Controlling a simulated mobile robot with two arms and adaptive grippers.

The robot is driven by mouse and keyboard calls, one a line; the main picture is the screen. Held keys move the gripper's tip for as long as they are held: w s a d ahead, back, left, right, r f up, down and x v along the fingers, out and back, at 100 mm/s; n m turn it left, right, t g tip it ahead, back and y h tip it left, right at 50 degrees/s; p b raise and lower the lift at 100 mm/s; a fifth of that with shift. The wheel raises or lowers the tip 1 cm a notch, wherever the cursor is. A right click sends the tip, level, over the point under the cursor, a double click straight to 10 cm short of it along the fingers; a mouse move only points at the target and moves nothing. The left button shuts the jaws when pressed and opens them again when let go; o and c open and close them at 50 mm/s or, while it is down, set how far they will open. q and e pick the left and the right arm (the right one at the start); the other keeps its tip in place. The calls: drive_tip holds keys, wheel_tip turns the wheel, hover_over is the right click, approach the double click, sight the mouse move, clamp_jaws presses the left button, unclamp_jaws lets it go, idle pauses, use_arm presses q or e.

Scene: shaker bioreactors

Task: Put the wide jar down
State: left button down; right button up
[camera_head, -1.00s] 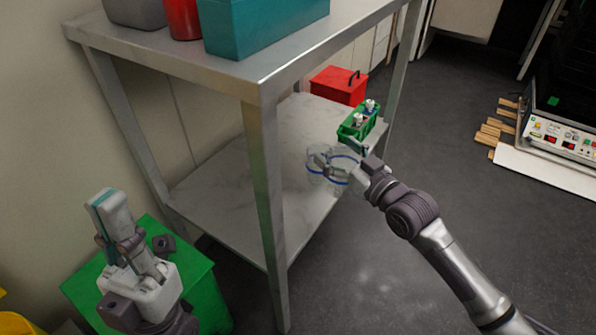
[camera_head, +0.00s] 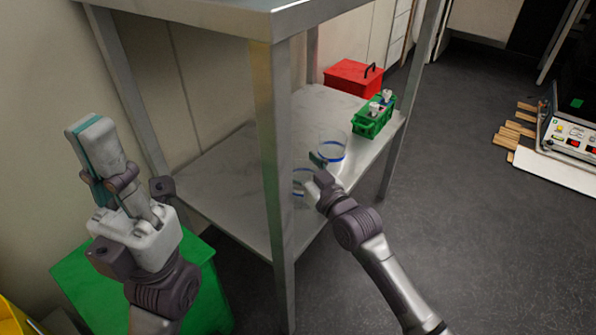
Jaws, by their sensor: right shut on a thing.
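Two clear jars with blue rings are at the lower shelf. One jar (camera_head: 301,184) is at my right gripper (camera_head: 311,168), which is shut on it; it is partly hidden by the table's front leg and the gripper. I cannot tell whether its base touches the shelf. The other clear jar (camera_head: 333,150) stands on the shelf just behind and to the right, close to the gripper. The shelf (camera_head: 225,190) is pale and marbled. My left gripper (camera_head: 92,160) is raised at the left, away from the jars; its finger opening is not clear.
A green crate (camera_head: 369,127) with small bottles stands at the shelf's right end, with a red box (camera_head: 352,80) behind it. The metal front leg (camera_head: 273,150) stands close to the held jar. The shelf's left part is clear. A green box (camera_head: 90,285) is below my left arm.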

drive_tip(key=shift+r, duration=0.1)
drive_tip(key=o, duration=1.4)
